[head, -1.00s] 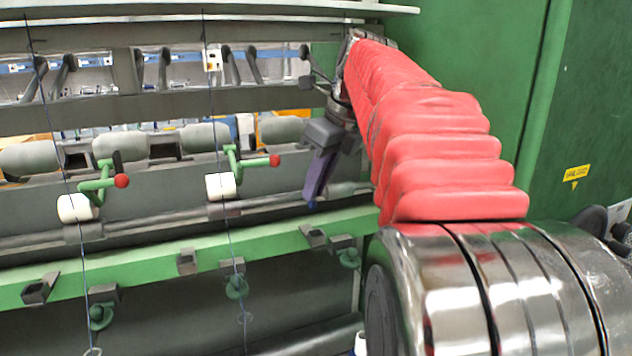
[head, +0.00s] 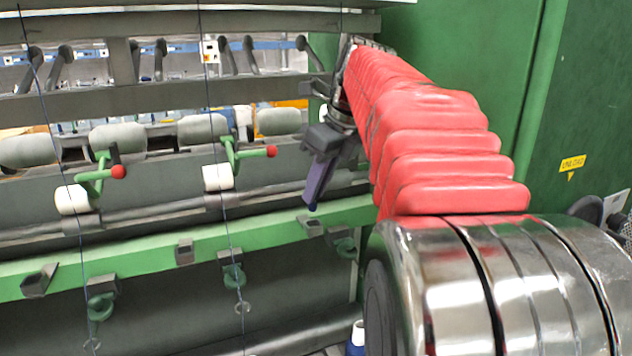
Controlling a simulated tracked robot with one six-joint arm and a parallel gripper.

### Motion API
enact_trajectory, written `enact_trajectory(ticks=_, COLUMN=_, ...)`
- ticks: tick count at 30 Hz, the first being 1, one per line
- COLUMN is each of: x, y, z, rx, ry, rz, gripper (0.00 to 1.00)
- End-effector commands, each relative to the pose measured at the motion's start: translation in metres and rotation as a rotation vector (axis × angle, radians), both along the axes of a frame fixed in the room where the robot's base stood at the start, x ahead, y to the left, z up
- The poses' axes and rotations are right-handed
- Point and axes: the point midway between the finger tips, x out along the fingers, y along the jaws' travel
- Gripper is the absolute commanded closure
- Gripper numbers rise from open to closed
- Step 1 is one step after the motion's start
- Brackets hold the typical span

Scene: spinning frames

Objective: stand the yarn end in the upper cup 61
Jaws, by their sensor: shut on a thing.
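My gripper (head: 312,207) hangs at the end of my red-sleeved arm, with its long purple-grey fingers pointing down. The fingers are shut; the yarn end between them is too thin to make out. A dark thread (head: 341,14) runs down from the top bar towards the gripper. A small grey cup (head: 311,225) on the green rail lies just below the fingertips in the picture. Another grey cup (head: 343,243) sits lower and to its right. No number is readable, so I cannot tell which is cup 61.
Two threads run down the left side, past white rollers (head: 217,178) and green levers with red knobs (head: 271,151). The green rail (head: 150,258) carries more grey cups (head: 184,250). A green cabinet (head: 470,60) stands at right. A blue-and-white bottle (head: 356,342) shows at the bottom.

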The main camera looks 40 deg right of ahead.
Motion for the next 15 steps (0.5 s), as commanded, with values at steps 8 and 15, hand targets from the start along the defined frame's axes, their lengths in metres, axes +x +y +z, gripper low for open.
enact_trajectory(ticks=8, x=0.000, y=0.000, z=-0.012, rx=0.001, ry=0.000, rz=0.001, gripper=0.96)
enact_trajectory(ticks=15, x=0.000, y=0.000, z=-0.022, rx=0.000, ry=0.001, rz=0.001, gripper=0.96)
